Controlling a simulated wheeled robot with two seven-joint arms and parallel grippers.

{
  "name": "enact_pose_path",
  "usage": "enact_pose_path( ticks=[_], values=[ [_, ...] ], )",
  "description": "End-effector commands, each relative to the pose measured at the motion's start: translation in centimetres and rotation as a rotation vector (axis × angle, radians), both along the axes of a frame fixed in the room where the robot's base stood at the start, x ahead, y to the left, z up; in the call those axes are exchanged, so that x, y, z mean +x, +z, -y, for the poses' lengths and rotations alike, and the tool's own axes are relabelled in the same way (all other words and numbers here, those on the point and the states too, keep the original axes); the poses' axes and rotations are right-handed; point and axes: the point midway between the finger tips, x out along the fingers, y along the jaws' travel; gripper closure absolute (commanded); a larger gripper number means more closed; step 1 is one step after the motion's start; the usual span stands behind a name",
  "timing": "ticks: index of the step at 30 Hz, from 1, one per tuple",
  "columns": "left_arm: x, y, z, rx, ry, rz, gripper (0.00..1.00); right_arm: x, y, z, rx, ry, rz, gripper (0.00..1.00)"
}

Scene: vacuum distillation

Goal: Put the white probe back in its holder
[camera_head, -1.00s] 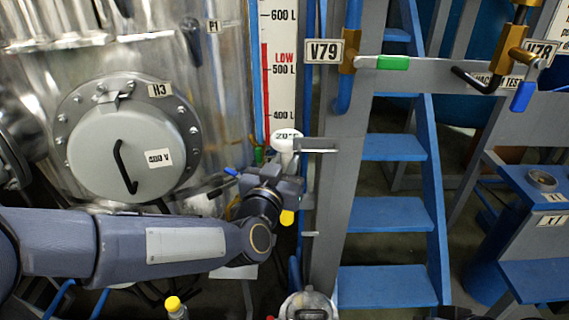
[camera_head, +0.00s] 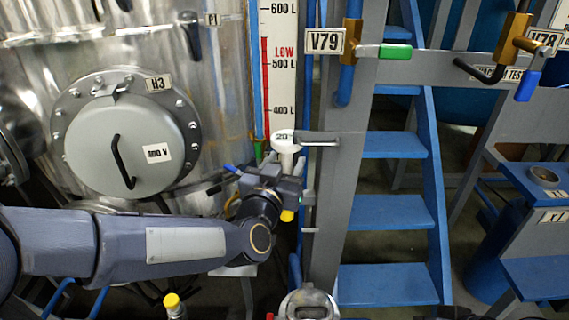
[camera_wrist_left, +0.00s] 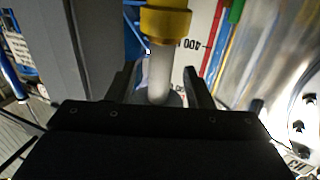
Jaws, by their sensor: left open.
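The white probe (camera_head: 284,141) stands upright beside the grey ladder post, with its round "20°" head on top and its stem running down to my left gripper. My left gripper (camera_head: 286,180) is open, with its fingers either side of the stem. In the left wrist view, which is upside down, the white stem (camera_wrist_left: 160,72) lies between the two dark fingers (camera_wrist_left: 155,88), with a yellow collar (camera_wrist_left: 166,24) beyond it. A metal bracket (camera_head: 318,142) sticks out from the post beside the probe's head. Whether it holds the probe is not clear. My right gripper is not in view.
The steel tank with its round hatch (camera_head: 125,150) and the level scale (camera_head: 279,60) stand behind and left. The grey post (camera_head: 335,190) is close on the right, with blue steps (camera_head: 390,213) beyond. A yellow-capped bottle (camera_head: 173,304) is below my arm.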

Motion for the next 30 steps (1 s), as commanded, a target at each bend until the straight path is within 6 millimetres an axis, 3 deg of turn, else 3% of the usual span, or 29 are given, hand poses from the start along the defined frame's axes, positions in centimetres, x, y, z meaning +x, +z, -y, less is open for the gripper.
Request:
enact_pose_path(
  ticks=[5, 16, 30],
  values=[
    [-1.4, 0.1, -0.4, -0.001, -0.001, 0.002, 0.53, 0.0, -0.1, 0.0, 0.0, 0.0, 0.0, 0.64],
    [-6.8, 0.1, -2.1, -0.001, -0.001, 0.002, 0.53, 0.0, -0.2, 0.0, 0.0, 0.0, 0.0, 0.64],
    [-7.4, 0.0, -2.3, 0.0, 0.0, 0.001, 0.53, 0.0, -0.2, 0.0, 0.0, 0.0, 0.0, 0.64]
  ],
)
